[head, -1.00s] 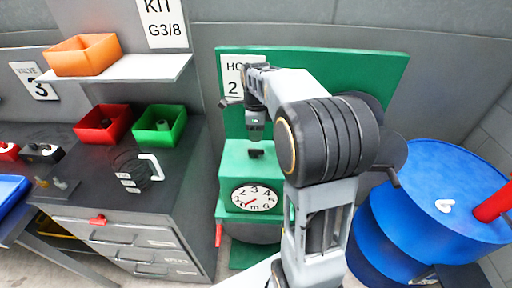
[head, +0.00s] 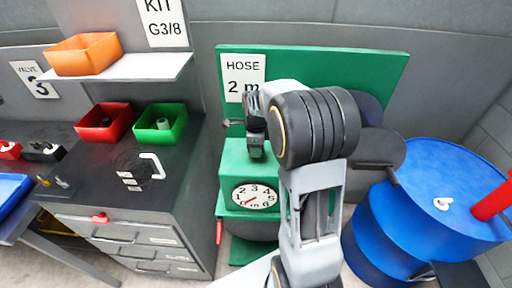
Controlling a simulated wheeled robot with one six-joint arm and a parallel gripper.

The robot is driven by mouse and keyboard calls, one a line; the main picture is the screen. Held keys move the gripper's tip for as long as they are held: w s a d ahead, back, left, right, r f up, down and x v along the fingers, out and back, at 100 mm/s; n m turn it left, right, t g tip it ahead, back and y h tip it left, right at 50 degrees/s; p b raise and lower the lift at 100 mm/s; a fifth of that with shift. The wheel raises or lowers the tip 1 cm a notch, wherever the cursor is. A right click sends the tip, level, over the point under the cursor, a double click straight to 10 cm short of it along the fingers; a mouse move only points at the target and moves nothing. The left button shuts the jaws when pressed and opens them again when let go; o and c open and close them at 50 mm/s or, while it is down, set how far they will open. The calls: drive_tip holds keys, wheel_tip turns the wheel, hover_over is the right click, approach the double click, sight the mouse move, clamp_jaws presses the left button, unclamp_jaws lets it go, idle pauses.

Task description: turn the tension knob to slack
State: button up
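The green machine (head: 233,167) stands in front of a green back panel (head: 360,75) with a "HOSE 2 m" sign (head: 243,78). Its front carries a round white dial (head: 255,196) marked in metres, with a red pointer toward the low end at lower left. My gripper (head: 256,153) points down at the top of the machine, where a small dark knob showed earlier. The gripper now covers that spot, so the knob is hidden. I cannot tell whether the fingers are apart or closed on it.
A red handle (head: 219,232) sticks out at the machine's left side. The grey drawer cabinet (head: 180,225) is to the left, with a red bin (head: 103,122) and a green bin (head: 160,123) on it. Blue drums (head: 440,195) stand close on the right.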

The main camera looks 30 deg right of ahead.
clamp_jaws()
